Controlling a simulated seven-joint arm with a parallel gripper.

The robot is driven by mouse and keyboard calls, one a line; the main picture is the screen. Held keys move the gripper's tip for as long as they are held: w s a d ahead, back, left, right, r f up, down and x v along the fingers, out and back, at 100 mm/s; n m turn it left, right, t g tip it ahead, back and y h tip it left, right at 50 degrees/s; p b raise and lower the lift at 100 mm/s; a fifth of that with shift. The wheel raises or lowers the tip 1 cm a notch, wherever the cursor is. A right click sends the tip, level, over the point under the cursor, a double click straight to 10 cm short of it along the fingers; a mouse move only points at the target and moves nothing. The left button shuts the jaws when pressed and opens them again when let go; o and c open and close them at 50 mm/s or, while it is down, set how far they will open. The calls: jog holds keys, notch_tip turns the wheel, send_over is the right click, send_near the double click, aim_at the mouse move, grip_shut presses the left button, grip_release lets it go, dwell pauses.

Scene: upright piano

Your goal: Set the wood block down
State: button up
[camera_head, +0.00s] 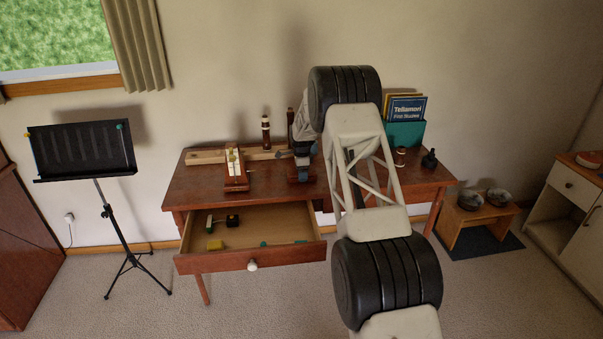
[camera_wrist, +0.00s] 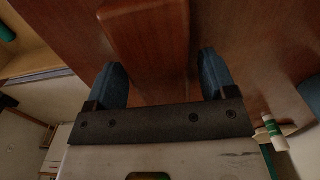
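The wood block (camera_wrist: 152,45) is reddish brown and lies between the two blue-grey fingers of my gripper (camera_wrist: 160,65) in the wrist view. A narrow gap shows between the block and the right finger; the left finger is close to its other side, and I cannot tell whether it touches. The gripper is open around the block. In the head view my gripper (camera_head: 303,152) is low over the desk (camera_head: 205,188), and the block (camera_head: 294,174) shows below it, apparently on the desk top. Its underside is hidden.
A metronome-like wooden object (camera_head: 235,178) stands left of my gripper, with dark upright pieces (camera_head: 266,130) behind. The drawer (camera_head: 232,262) is open below, holding small coloured items. A teal book holder (camera_head: 404,134) stands at right. A music stand (camera_head: 83,152) is at left.

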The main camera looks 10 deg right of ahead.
jog(key=shift+o, duration=0.3)
jog(key=shift+r, duration=0.1)
notch_tip(320, 180, up, 12)
dwell(0.7)
dwell(0.4)
jog(key=shift+r, duration=0.15)
